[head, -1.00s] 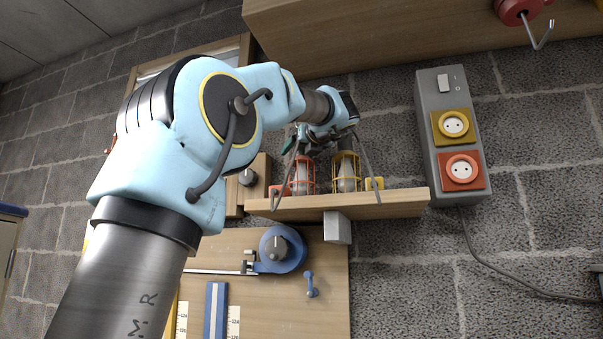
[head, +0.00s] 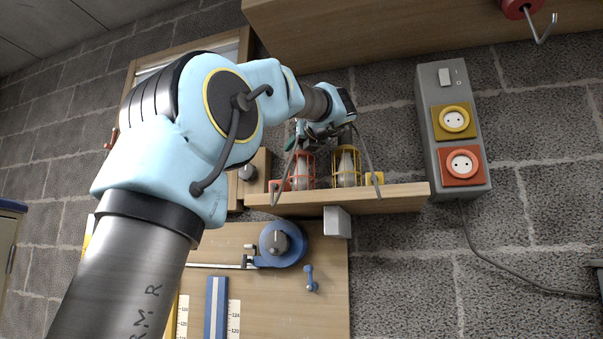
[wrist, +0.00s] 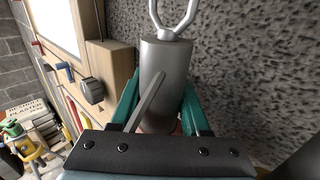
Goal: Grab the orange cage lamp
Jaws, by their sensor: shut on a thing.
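The orange cage lamp (head: 303,171) stands upright on the wooden shelf (head: 385,200), left of a yellow cage lamp (head: 346,168). My gripper (head: 304,143) reaches down over the orange lamp's top from above. In the wrist view, the green fingers of my gripper (wrist: 160,108) sit on both sides of a grey cylinder (wrist: 166,70) with a ring hook, the orange lamp's handle end. They are shut on it. The orange cage is mostly hidden there behind the gripper's dark plate. The lamp appears to be at shelf height; I see no clear gap beneath it.
The yellow lamp stands close on the right. A grey socket box (head: 459,130) is on the wall right of the shelf. A wooden cabinet (head: 400,40) hangs above. A blue reel (head: 283,244) is on the board below. Bare wall lies between shelf and cabinet.

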